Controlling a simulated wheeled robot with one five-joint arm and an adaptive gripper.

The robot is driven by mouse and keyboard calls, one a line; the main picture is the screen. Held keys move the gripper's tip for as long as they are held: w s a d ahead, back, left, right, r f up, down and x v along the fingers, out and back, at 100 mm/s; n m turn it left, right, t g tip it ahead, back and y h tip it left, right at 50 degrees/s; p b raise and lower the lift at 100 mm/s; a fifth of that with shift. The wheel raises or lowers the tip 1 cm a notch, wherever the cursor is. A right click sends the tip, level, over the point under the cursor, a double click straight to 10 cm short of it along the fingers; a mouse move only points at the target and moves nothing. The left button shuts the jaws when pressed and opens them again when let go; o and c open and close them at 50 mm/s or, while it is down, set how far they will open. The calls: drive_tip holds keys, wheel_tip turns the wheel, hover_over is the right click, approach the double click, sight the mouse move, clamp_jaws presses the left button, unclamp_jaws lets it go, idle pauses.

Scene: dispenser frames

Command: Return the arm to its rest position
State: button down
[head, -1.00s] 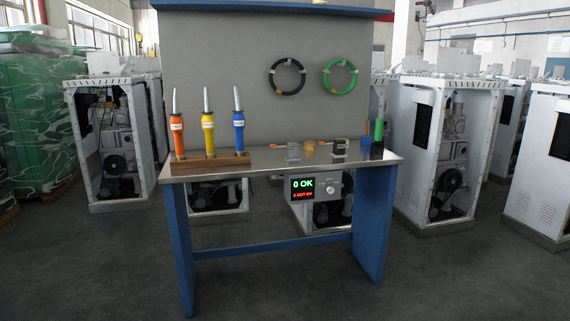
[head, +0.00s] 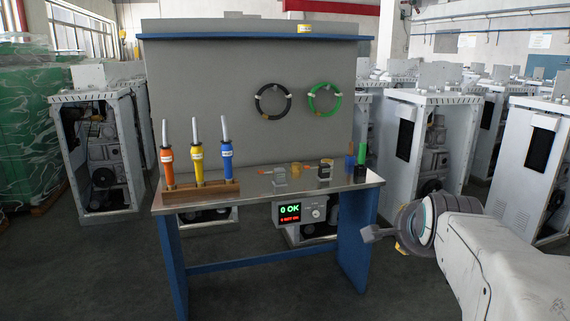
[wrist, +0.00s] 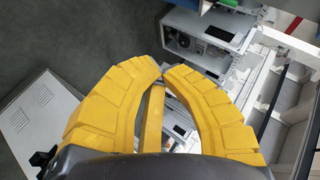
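My arm (head: 490,245) comes into the head view from the lower right and reaches left, in front of the cabinets and to the right of the bench. Its wrist end is beside the bench's right leg in the picture, apart from the bench top. In the wrist view the two yellow fingers of my gripper (wrist: 163,68) curve together, their tips nearly meeting. A narrow yellow strip (wrist: 153,118) shows between them; I cannot tell what it is. No held object can be made out.
The workbench (head: 260,190) carries orange, yellow and blue tools (head: 197,155) in a wooden block (head: 185,193) and small fixtures. Black and green rings (head: 325,100) hang on its back panel. A display (head: 289,211) reads "0 OK". White cabinets (head: 420,140) stand behind. Floor in front is clear.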

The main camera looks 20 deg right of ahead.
drive_tip(key=s+a+f+n+g+y+p, duration=0.2)
drive_tip(key=s+a+f+n+g+p, duration=0.1)
drive_tip(key=s+a+n, duration=0.6)
drive_tip(key=s+a+f+n+g+y+p, duration=0.3)
drive_tip(key=s+a+n+p, duration=0.3)
drive_tip(key=s+a+n, duration=0.3)
drive_tip(key=shift+a, duration=1.1)
